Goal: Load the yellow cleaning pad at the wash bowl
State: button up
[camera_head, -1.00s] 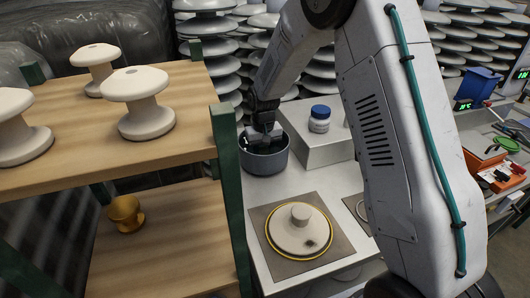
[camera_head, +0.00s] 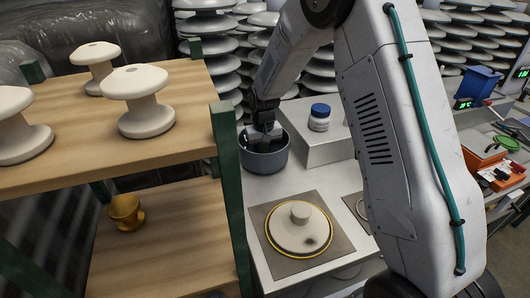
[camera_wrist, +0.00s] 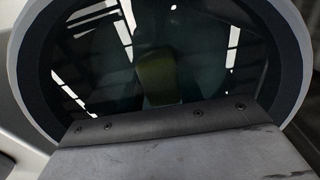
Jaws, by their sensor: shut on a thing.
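The dark grey wash bowl (camera_head: 264,162) stands on the white bench, beside the wooden shelf. My gripper (camera_head: 262,138) points down into its mouth. In the wrist view the round bowl rim (camera_wrist: 292,18) surrounds dark liquid with bright reflections. A dull yellow-green pad (camera_wrist: 160,75) shows in the liquid, just beyond my gripper's grey body, and looks wet or submerged. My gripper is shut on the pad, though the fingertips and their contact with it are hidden. The pad cannot be made out in the head view.
A blue-lidded jar (camera_head: 320,117) stands on a raised white block (camera_head: 312,150) right of the bowl. A white insulator disc with a yellow ring (camera_head: 299,230) lies on a square mat in front. The green shelf post (camera_head: 231,190) is close at left; white insulators stand above.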

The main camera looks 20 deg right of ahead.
aim_at(264, 151)
jog(key=shift+f, duration=0.1)
jog(key=shift+r, duration=3.55)
